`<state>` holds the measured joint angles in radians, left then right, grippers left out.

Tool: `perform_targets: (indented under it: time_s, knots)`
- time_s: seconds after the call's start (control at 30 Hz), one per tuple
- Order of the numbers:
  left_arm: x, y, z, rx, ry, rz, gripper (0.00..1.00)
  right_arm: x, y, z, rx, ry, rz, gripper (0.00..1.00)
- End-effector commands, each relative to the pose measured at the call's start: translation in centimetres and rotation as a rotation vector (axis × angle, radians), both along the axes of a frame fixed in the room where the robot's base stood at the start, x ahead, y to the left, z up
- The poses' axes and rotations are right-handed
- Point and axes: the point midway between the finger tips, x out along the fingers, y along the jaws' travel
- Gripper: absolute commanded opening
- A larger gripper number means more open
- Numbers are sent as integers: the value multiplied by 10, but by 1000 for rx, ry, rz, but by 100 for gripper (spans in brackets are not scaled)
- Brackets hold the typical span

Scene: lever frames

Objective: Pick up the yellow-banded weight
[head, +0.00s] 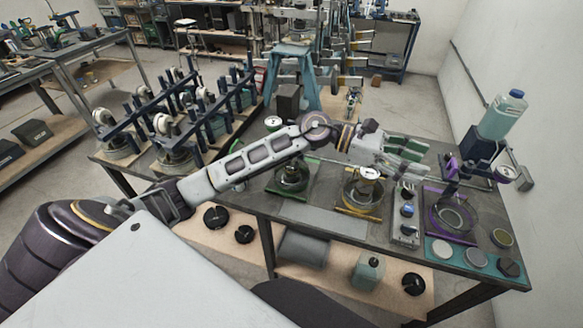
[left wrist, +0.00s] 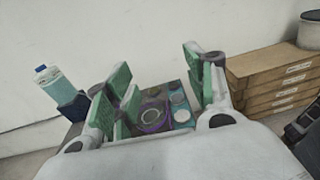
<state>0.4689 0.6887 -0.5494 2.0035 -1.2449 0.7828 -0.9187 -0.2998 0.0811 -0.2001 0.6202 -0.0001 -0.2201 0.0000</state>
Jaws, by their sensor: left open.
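My left gripper (head: 408,157) is open and empty above the right part of the dark table (head: 330,240); its green pads stand apart in the left wrist view (left wrist: 158,88). A teal mat (head: 459,266) at the table's front right corner bears a pale disc (head: 443,249), a grey disc (head: 476,258) and a dark weight (head: 508,267). Behind them a round piece with a yellowish rim (head: 502,238) stands on the table. I cannot tell which piece is the yellow-banded weight. The gripper is above and left of the mat, touching none of these. My right gripper is out of view.
A control box (head: 405,218) stands between the yellow and purple frames. A teal-liquid bottle (head: 502,115) rises at the back right.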

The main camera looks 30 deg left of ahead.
Motion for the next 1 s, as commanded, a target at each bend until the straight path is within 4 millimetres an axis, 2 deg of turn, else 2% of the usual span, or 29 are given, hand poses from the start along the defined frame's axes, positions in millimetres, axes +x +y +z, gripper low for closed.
perform_targets:
  time_s: [0.27, 0.47, 0.77, 1.0]
  knots:
    - [6, 33, -43, 345, -163, -118, 54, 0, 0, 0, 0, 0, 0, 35]
    - [14, 75, -69, 596, -242, -200, 54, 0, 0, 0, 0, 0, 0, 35]
    - [29, 161, -91, 966, -293, -315, 54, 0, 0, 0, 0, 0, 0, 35]
    - [37, 243, -87, 1247, -265, -398, 54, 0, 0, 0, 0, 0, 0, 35]
